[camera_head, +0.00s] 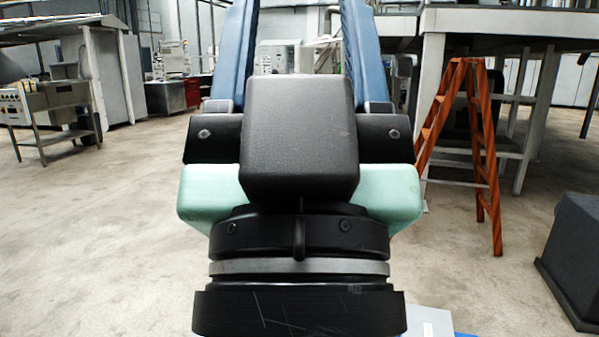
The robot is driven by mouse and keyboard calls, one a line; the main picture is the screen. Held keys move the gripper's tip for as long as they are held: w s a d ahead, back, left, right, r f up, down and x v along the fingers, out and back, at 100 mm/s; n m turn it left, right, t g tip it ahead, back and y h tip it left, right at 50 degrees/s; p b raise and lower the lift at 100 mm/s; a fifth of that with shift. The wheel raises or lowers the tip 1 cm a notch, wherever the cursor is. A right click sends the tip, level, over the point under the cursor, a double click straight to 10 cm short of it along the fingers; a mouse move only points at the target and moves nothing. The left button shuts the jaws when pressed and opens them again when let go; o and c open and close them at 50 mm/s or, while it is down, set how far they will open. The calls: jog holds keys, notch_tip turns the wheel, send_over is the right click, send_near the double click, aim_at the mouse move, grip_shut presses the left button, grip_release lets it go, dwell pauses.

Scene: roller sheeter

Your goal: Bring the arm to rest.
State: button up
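My own arm fills the middle of the head view, with black rings low down, a mint green part and a black block above them. Two blue struts rise from it and run out of the top edge. No fingers of my gripper show in this view, so I cannot see whether it holds anything.
An orange stepladder (432,130) stands right of my arm, by a raised grey platform (434,75). A dark box (578,255) is at the right edge. A metal cart (45,112) and a grey bench stand at the left. The concrete floor (100,230) at the left is clear.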

notch_tip(320, 180, up, 23)
jog(key=p, duration=2.1)
jog(key=shift+r, duration=0.15)
